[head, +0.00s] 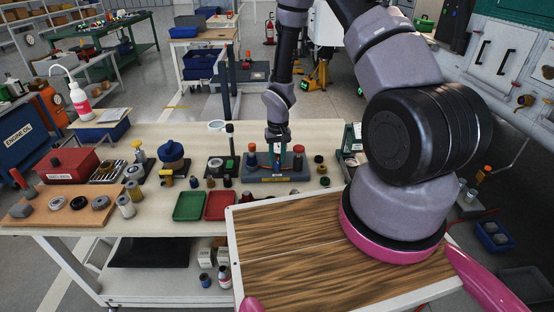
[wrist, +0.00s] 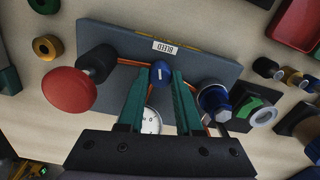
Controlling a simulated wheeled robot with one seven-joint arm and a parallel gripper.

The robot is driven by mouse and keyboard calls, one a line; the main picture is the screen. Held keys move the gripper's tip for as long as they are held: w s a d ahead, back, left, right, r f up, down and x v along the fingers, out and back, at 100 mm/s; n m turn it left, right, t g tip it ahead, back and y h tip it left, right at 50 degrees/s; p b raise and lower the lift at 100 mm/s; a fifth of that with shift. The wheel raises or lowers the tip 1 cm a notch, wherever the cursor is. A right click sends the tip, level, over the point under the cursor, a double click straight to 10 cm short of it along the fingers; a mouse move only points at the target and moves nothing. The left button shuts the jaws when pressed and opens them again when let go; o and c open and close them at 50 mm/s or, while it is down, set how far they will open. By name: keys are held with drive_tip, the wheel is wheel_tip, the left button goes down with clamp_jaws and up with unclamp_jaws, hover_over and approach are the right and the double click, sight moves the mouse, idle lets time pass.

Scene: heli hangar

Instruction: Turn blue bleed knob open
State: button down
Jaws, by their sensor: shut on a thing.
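The blue bleed knob (wrist: 160,73) sits on a grey-blue panel (wrist: 208,58) below a white label reading BLEED (wrist: 165,46). My gripper (wrist: 163,74) has its two teal fingers on either side of the knob, shut on it. A white gauge (wrist: 152,122) is partly hidden between the fingers. A large red knob (wrist: 68,90) stands to the left, and a blue fitting (wrist: 215,100) to the right. In the head view, my gripper (head: 277,150) points down over the panel's base (head: 255,175); the bleed knob is too small to make out clearly there.
The panel stands on a pale workbench (head: 140,224). A green tray (head: 188,206) and a red tray (head: 221,206) lie to its left. Small caps and fittings stand around it. A brass ring (wrist: 46,47) lies beside the panel. A wood-topped surface (head: 290,262) is in front.

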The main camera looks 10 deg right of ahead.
sight(277, 161)
drive_tip(key=n, duration=1.4)
idle(0.4)
drive_tip(key=c, duration=0.6)
unclamp_jaws()
wheel_tip(277, 161, up, 11)
drive_tip(key=shift+w+f, duration=0.1)
